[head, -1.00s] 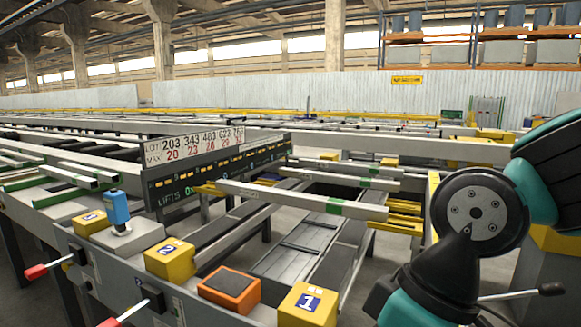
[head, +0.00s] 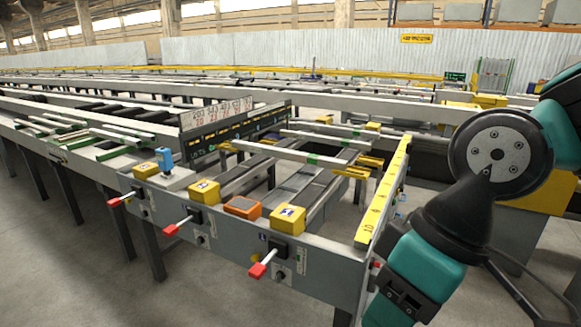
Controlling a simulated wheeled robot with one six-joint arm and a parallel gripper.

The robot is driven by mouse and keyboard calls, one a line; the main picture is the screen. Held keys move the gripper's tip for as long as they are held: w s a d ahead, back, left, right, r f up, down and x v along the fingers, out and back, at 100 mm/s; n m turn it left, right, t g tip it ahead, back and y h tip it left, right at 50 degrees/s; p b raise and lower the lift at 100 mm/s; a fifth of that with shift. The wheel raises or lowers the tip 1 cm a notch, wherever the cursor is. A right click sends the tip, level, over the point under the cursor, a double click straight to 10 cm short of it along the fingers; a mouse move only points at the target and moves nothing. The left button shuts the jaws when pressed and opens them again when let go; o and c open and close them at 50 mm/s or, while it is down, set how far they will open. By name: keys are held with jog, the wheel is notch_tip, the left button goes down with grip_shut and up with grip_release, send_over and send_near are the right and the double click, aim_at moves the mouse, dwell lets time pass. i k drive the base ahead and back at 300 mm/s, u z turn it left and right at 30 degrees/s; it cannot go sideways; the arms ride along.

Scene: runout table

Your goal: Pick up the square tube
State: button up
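A pale square tube (head: 275,152) with a green band lies across the bay in the middle of the runout table, its ends at yellow supports (head: 350,172). More pale tubes lie behind it, one of them (head: 325,139) running roughly parallel. Shorter pale bars (head: 118,136) lie on green-marked supports at the left, and I cannot tell their section. My teal and black arm fills the right side, clear of the tubes. My gripper is not in view, so its opening and anything in it are hidden.
The table's grey front panel carries red-handled levers (head: 260,268), yellow numbered boxes (head: 204,191) and an orange box (head: 242,207). A yellow scale rail (head: 382,195) edges the right end. A lot sign (head: 218,113) stands behind. Floor (head: 75,275) is free at front left.

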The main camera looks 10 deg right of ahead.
aim_at(299, 157)
jog(key=u, duration=0.65)
jog(key=i, duration=0.45)
jog(key=u, duration=0.9)
jog(key=i, duration=2.35)
jog(key=z, duration=0.95)
jog(key=i, duration=0.7)
jog(key=z, duration=1.2)
jog(key=i, duration=0.3)
jog(key=z, duration=0.2)
